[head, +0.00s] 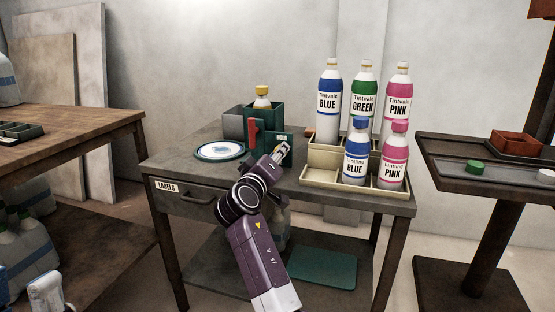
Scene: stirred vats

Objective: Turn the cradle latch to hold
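The cradle (268,112), a dark green and grey box-like holder, stands on the back left part of the middle table. A bottle with a yellow cap (262,97) stands in it. A red upright lever (253,134), which looks like the latch, is on the cradle's front. A green plate with small light marks stands to its right. My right gripper (281,150) is at the front right of the cradle, close to the green plate and right of the red lever. Contact cannot be made out. Its fingers are too small to tell whether they are open. My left gripper is not clearly seen.
A stepped beige rack (318,178) with several labelled bottles stands to the right. A drawer marked LABELS (182,194) is below the tabletop. A dark stand (470,162) with a red tray is at far right.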

